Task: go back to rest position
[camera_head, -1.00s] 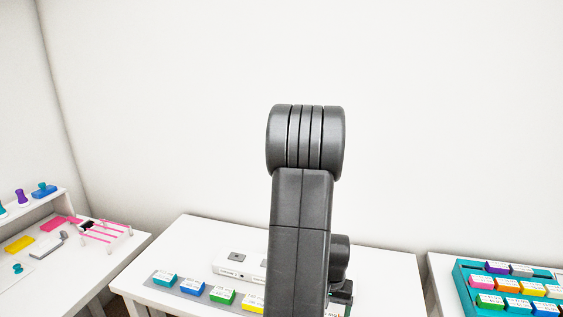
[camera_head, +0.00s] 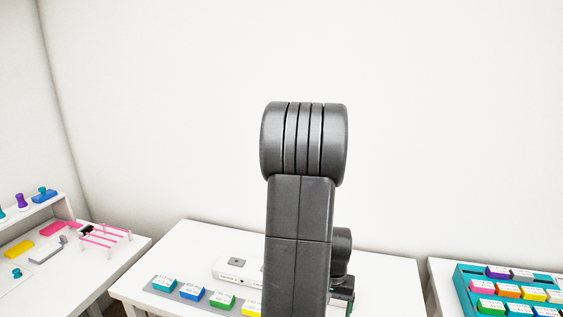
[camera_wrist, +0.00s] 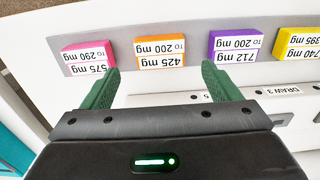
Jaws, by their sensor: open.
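My gripper (camera_wrist: 160,88) shows in the wrist view with its two green fingers spread wide and nothing between them. Beyond the fingertips, a grey strip (camera_wrist: 118,62) on the white table holds a row of labelled blocks: pink (camera_wrist: 88,57), orange (camera_wrist: 160,50), purple (camera_wrist: 235,48) and yellow (camera_wrist: 298,42). The fingers look apart from the blocks, though the left fingertip overlaps the pink block's edge in the picture. In the head view my raised arm stands in front of the middle table (camera_head: 180,240) and hides part of it. The fingers are not visible there.
A white device (camera_head: 238,268) lies behind the block row on the middle table. A teal tray (camera_head: 463,287) of coloured blocks stands on the right table. The left table (camera_head: 85,265) holds stamps, coloured pads and a pink-lined rack (camera_head: 105,236). The wall behind is bare.

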